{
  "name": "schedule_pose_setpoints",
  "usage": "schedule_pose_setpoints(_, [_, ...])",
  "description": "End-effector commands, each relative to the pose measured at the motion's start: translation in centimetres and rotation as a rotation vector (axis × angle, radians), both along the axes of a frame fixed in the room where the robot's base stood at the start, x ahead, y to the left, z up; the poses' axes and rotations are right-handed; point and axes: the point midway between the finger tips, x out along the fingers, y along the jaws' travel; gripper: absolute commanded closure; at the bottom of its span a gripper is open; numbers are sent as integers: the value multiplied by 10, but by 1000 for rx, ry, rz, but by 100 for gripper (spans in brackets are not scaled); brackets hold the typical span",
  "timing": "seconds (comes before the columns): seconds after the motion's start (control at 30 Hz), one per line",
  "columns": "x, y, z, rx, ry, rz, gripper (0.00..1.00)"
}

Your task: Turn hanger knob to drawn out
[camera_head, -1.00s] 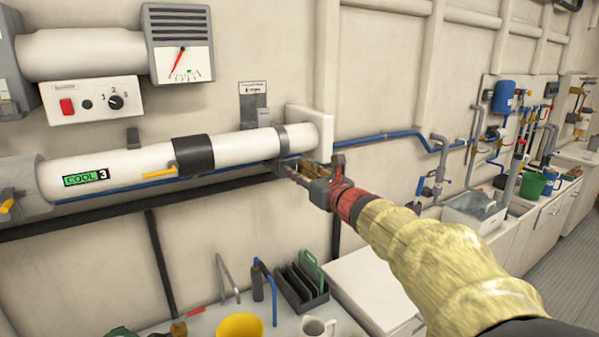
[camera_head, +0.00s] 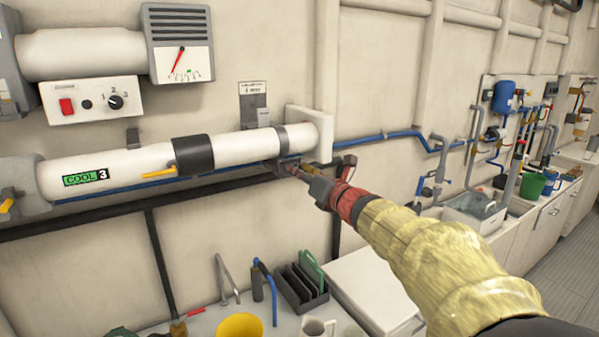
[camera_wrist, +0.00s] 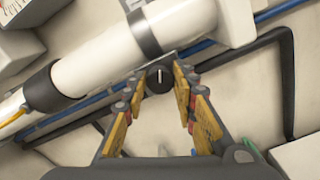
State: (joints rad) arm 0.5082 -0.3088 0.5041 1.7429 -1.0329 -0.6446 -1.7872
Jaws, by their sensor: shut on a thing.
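The hanger knob (camera_wrist: 159,79) is a round black knob with a pale line on its face, under the right end of the white pipe. In the wrist view it sits between the fingertips of my gripper (camera_wrist: 160,84), with the pale line close to upright in the picture. My gripper (camera_head: 291,169) is shut on the knob; in the head view the gripper hides the knob. The white pipe (camera_head: 110,177) with a green COOL 3 label is held by a grey strap just above the knob.
A small label plate (camera_head: 252,90) is on the wall above the pipe. A gauge box (camera_head: 184,65) and a switch panel (camera_head: 92,100) are at upper left. A blue pipe (camera_head: 385,136) runs behind. Below stand a yellow bucket (camera_head: 240,326) and a dark rack (camera_head: 300,287).

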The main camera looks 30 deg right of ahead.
Motion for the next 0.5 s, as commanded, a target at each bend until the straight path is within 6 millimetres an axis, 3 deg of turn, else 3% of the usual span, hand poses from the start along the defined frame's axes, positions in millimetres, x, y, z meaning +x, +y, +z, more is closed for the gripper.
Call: schedule_pose_setpoints(0.5, [0,-2,0,493,18,0,98])
